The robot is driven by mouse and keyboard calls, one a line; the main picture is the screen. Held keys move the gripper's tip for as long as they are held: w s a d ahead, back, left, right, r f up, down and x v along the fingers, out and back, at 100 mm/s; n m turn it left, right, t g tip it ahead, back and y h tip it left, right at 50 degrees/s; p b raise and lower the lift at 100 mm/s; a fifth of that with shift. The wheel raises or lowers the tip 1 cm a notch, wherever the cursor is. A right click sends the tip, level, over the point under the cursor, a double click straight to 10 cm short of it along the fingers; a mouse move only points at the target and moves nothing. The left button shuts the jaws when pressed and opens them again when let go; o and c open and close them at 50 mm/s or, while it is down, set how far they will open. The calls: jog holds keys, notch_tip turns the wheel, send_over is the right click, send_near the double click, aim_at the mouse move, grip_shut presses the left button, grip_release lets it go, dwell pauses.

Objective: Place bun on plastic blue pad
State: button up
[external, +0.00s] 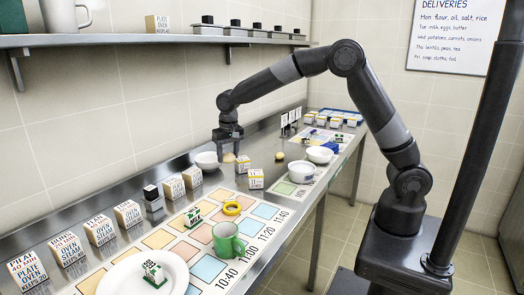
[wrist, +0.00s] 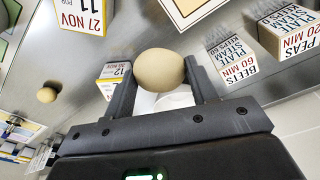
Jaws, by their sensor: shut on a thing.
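My gripper (external: 229,149) is above the steel counter, beside a white bowl (external: 206,161). In the wrist view its two fingers (wrist: 160,84) are shut on a round tan bun (wrist: 160,75), one on each side. Part of the bun shows under the gripper in the external view. A second round tan thing (external: 279,155) lies on the counter to the right; a similar one shows in the wrist view (wrist: 47,95). Pale blue squares (external: 265,211) are on the printed mat, and a small dark blue thing (external: 331,147) lies farther back. I cannot tell which is the pad.
Labelled boxes (external: 128,213) line the wall side. White bowls (external: 302,171) stand at the right edge. A blue tray (external: 352,113) with boxes is at the far end. A shelf (external: 150,40) runs above.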

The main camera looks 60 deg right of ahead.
jog(key=shift+s+d+r, duration=0.1)
jog(key=shift+d+r, duration=0.15)
jog(key=shift+d, duration=0.25)
jog(key=shift+s+d+r, duration=0.1)
jog(key=shift+d+r, duration=0.15)
jog(key=shift+d, duration=0.25)
jog(key=s+d+r+m, duration=0.1)
jog(key=s+d+m, duration=0.25)
jog(key=d, duration=1.35)
jog(key=s+d+r+m, duration=0.1)
jog(key=s+d+m, duration=0.3)
jog(key=d, duration=1.3)
jog(key=s+d+r+m+g, duration=0.1)
jog(key=s+d+m, duration=0.2)
jog(key=s+d, duration=0.9)
jog(key=s+d+r+m, duration=0.1)
jog(key=s+d+m, duration=0.2)
jog(key=s+d, duration=0.9)
send_over(330, 144)
jog(key=shift+n+h, duration=0.25)
jog(key=shift+h, duration=0.15)
jog(key=f, duration=0.4)
jog(key=a+f, duration=0.1)
jog(key=f, duration=0.2)
jog(key=shift+f, duration=2)
